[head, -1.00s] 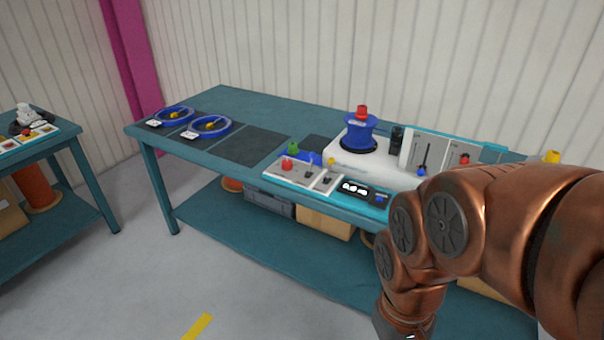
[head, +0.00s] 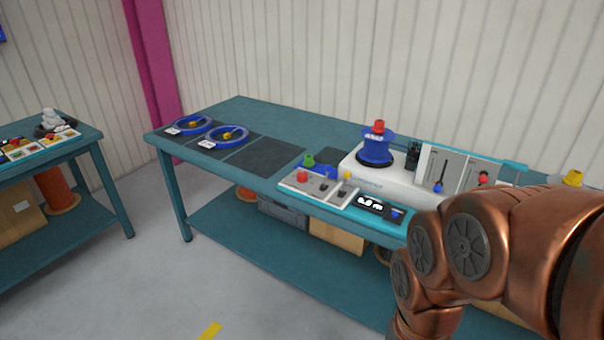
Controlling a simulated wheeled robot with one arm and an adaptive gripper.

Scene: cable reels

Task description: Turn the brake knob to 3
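The teal workbench (head: 270,188) carries a white machine (head: 372,178) with a blue reel (head: 377,148) topped by a red cap. Behind it on the right stands a grey upright panel (head: 455,165) with a blue-tipped lever (head: 438,187) and a red knob (head: 483,178). A small blue knob (head: 395,214) sits beside a dark display on the front edge. I cannot tell which knob is the brake knob, and no scale numbers are readable. My copper arm covers the bench's right part. My gripper is out of view.
A grey control box (head: 315,190) with a red button and switches sits at the front edge. Two blue cable coils (head: 226,136) lie on dark mats at the left. Another bench (head: 85,140) stands far left. The floor in front is clear.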

